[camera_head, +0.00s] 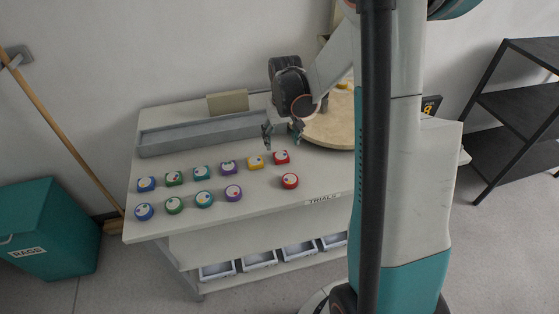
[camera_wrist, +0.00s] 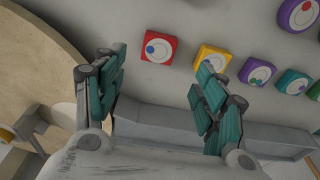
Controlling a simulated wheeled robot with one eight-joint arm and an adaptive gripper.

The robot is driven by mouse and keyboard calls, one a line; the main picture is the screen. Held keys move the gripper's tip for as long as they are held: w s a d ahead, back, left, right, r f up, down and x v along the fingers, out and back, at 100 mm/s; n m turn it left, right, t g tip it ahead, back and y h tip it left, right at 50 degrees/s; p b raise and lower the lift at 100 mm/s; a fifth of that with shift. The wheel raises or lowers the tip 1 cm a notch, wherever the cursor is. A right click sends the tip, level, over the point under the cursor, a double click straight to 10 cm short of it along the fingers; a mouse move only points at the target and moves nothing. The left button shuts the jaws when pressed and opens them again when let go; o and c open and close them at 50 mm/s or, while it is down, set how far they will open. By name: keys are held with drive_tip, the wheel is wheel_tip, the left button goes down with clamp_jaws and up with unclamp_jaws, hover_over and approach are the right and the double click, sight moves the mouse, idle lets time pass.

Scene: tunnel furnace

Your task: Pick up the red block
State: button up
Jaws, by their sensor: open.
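The red block (camera_head: 281,157) is a small square block with a pale disc and a coloured dot on top. It lies on the white table (camera_head: 250,215), at the right end of the back row of blocks. It also shows in the wrist view (camera_wrist: 159,47), between and just beyond my fingertips. A round red piece (camera_head: 289,181) sits in front of it. My gripper (camera_head: 282,135) is open and empty, above the table behind the red block. In the wrist view, my two teal fingers (camera_wrist: 158,85) are spread apart, with nothing between them.
A yellow block (camera_head: 255,162) is close left of the red block, with several coloured pieces further left. A long grey tray (camera_head: 205,134) lies behind. A round wooden board (camera_head: 330,128) is at the right.

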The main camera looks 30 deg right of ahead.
sight(281, 156)
drive_tip(key=f+b, duration=0.1)
drive_tip(key=f, duration=0.1)
drive_tip(key=f+b, duration=0.1)
drive_tip(key=f, duration=0.2)
drive_tip(key=w+f+b, duration=0.1)
drive_tip(key=f, duration=0.2)
drive_tip(key=shift+d, duration=0.2)
drive_tip(key=shift+s, duration=0.1)
drive_tip(key=shift+c, duration=0.6)
drive_tip(key=c, duration=1.1)
